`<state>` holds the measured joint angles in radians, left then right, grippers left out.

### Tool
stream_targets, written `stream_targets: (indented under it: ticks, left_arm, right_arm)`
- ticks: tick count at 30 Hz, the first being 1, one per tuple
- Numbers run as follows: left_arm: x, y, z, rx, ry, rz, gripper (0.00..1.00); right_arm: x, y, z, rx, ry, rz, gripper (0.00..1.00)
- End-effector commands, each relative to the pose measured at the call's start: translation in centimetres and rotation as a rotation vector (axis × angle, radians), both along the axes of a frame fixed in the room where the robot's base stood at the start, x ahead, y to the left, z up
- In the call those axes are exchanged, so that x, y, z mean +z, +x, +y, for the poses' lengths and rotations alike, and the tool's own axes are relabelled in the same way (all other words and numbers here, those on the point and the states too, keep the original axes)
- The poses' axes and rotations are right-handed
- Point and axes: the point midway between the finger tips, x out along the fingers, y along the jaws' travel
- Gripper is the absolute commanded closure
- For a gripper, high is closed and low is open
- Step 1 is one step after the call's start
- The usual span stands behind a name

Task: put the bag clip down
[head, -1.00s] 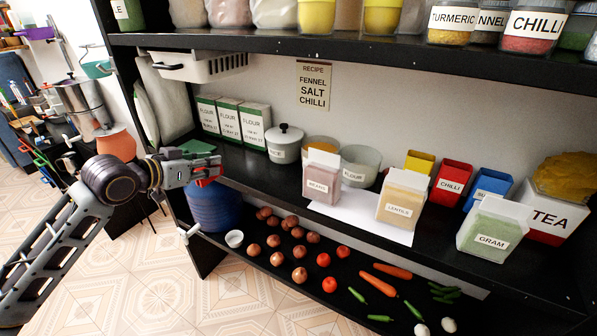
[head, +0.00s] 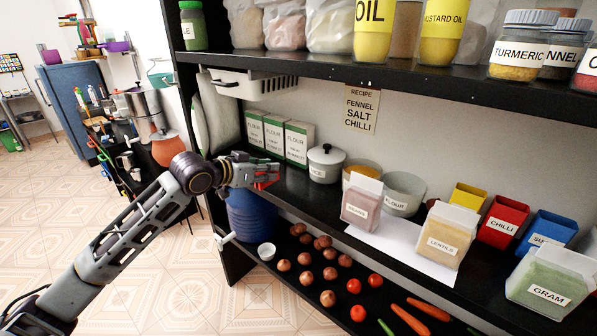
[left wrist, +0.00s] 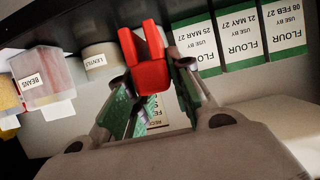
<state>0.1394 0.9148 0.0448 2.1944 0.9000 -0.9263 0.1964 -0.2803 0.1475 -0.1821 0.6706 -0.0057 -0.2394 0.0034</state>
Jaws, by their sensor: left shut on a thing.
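The red bag clip (left wrist: 149,70) sits between the green-padded fingers of my left gripper (left wrist: 155,100) in the left wrist view. The gripper is shut on it, and the clip's two red arms stick out beyond the fingers. In the head view my left gripper (head: 262,174) is at the left end of the middle shelf (head: 312,193), in front of the flour boxes. Only a little red of the clip (head: 266,184) shows there. I cannot tell whether the clip touches the shelf. My right gripper is not in view.
Flour boxes (head: 299,143), a white lidded pot (head: 325,163), a beans packet (head: 361,201) and a lentils packet (head: 447,236) stand on the middle shelf. A white basket (head: 255,87) hangs above the gripper. A blue container (head: 250,215) and vegetables are below.

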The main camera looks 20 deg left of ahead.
Motion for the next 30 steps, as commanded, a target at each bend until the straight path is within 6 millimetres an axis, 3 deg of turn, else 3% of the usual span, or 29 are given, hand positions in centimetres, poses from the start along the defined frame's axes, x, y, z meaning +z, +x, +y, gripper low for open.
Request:
stream_targets:
  ticks: [17, 30]
  left_arm:
    - [0.1, 4.2, -1.4, 0.001, -0.003, -0.001, 0.94]
    - [0.1, 8.0, -2.9, -0.001, -0.002, -0.001, 0.94]
  right_arm:
    - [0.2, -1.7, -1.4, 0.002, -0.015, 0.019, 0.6]
    - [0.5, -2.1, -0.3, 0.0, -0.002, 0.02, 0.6]
